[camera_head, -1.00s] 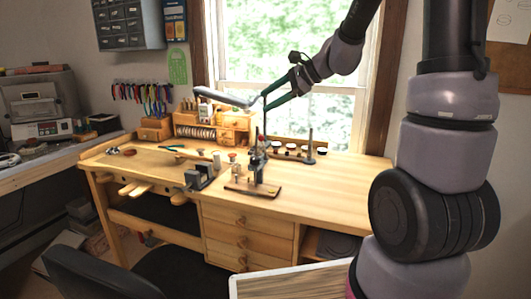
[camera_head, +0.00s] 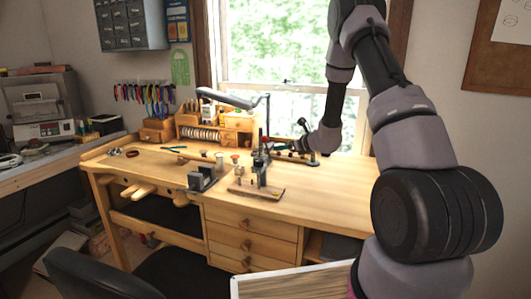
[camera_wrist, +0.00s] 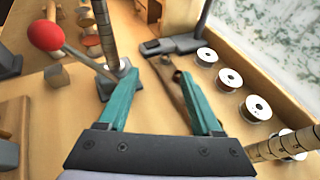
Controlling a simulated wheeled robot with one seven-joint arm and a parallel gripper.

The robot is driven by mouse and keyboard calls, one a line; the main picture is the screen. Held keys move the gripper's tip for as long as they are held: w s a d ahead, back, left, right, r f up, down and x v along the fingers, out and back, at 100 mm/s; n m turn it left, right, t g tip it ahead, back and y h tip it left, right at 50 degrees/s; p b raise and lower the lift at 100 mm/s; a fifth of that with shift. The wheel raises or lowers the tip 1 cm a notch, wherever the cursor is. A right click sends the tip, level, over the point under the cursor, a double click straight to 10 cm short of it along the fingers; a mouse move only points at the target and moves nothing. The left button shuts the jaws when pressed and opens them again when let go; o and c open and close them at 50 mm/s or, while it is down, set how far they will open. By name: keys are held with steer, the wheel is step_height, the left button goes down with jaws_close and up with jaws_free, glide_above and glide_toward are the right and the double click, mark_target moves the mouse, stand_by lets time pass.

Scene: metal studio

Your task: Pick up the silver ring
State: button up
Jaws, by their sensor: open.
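I cannot make out the silver ring for certain in either view. My gripper (camera_wrist: 157,76) shows in the wrist view with two teal fingers spread apart and nothing clearly held between them. It is over the wooden workbench (camera_head: 330,176). A tapered, banded metal rod (camera_wrist: 104,35) stands just beyond the left finger. Another banded rod (camera_wrist: 283,145) is at the lower right, outside the right finger. In the head view my arm reaches down to the back of the bench, and the fingers are too small to tell apart there.
Several white-topped round pieces (camera_wrist: 230,78) line the bench's back edge by the window. A red-knobbed lever (camera_wrist: 45,33) rises at left. A dark metal tool (camera_wrist: 170,45) lies ahead. In the head view, small tools (camera_head: 205,178) crowd the bench middle; its right front is clear.

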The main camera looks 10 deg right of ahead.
steer(key=shift+m, duration=0.3)
steer(key=x, duration=0.4)
steer(key=d+f+x, duration=0.1)
steer(key=shift+w+a+f, duration=0.1)
steer(key=shift+w+a, duration=0.15)
steer(key=shift+w, duration=0.15)
steer(key=shift+x, duration=2.95)
steer(key=shift+d, duration=0.15)
jaws_close()
